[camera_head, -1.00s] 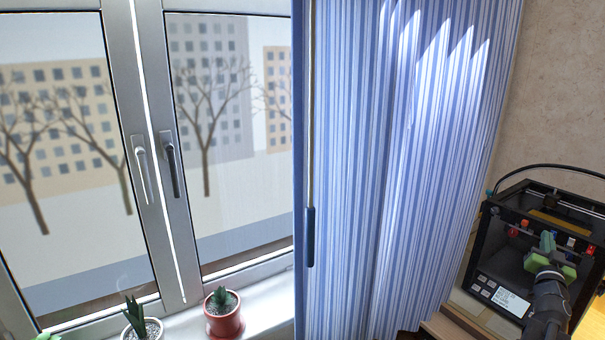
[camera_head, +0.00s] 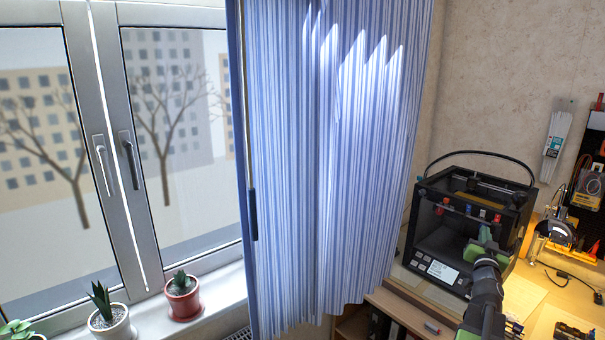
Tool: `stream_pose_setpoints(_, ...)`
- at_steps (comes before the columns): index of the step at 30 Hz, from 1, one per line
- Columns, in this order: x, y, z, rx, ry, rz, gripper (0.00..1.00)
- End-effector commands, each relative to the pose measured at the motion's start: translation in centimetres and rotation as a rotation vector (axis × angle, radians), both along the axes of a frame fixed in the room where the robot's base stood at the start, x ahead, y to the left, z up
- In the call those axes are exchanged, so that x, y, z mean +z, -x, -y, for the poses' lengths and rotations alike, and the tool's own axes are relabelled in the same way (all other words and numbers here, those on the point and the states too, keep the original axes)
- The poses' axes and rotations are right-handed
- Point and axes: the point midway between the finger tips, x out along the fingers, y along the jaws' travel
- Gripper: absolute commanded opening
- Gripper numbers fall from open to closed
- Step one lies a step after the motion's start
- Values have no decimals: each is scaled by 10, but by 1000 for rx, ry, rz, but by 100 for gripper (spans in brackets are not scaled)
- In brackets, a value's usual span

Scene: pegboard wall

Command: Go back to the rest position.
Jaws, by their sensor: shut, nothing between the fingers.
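My gripper (camera_head: 486,240) shows at the lower right, its green fingers shut and empty. It appears in front of the black 3D printer (camera_head: 462,212), overlapping its open front in the picture. I cannot tell how far apart they are. My dark arm runs down from it to the bottom edge of the picture.
A blue striped curtain (camera_head: 335,170) hangs left of the printer. Potted plants, one in a red pot (camera_head: 183,302) and one in a white pot (camera_head: 112,328), stand on the windowsill. A wooden desk (camera_head: 522,298) with a lamp (camera_head: 553,232) is at the right, below a pegboard (camera_head: 588,215).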

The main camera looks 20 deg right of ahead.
Motion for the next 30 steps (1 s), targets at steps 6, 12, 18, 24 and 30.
stream_pose_setpoints(6, -31, -45, -38, -18, -91, -92, 0)
stream_pose_setpoints(12, -74, -91, -95, -18, -207, -238, 0)
stream_pose_setpoints(18, -143, -141, -208, 54, -363, -511, 0)
stream_pose_setpoints(24, -214, -158, -369, 233, -500, -895, 0)
stream_pose_setpoints(30, -260, -125, -534, 487, -565, -1300, 0)
